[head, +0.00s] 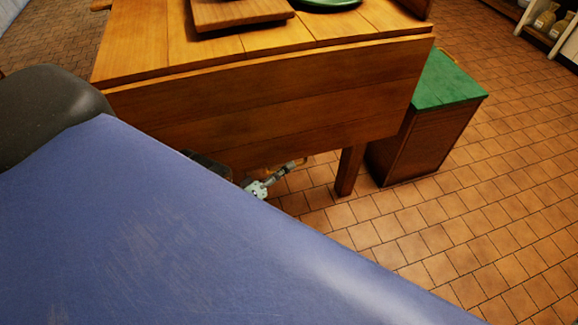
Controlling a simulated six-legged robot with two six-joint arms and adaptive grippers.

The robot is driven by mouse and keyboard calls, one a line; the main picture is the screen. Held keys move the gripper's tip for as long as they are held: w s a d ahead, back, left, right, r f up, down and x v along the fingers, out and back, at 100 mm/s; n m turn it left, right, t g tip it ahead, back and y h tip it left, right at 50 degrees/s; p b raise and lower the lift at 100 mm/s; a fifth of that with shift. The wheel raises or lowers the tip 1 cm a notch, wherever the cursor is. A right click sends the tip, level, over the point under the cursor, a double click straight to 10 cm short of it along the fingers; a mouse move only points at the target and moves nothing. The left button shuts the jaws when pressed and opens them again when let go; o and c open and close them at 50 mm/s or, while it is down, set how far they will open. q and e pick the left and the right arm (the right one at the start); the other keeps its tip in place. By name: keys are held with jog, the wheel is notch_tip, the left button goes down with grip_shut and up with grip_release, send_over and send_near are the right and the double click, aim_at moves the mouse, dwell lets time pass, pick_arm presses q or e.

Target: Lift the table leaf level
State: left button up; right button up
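The wooden table (140,40) stands across the top of the head view. Its leaf (290,103) hangs down from the near edge of the top, with its broad plank face toward me. My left gripper (276,179) is small and partly hidden, just below the leaf's lower edge near the middle. I cannot tell whether it touches the leaf or whether its fingers are open or shut. My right gripper is not in view.
A wooden board (238,12) and a green plate (328,3) are on the tabletop. A table leg (348,170) stands below the leaf. A green-topped cabinet (445,80) is close on the right. The tiled floor (490,215) is clear at the right.

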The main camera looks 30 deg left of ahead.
pick_arm(q)
jog(key=shift+x, duration=0.8)
jog(key=shift+c, duration=0.5)
grip_shut()
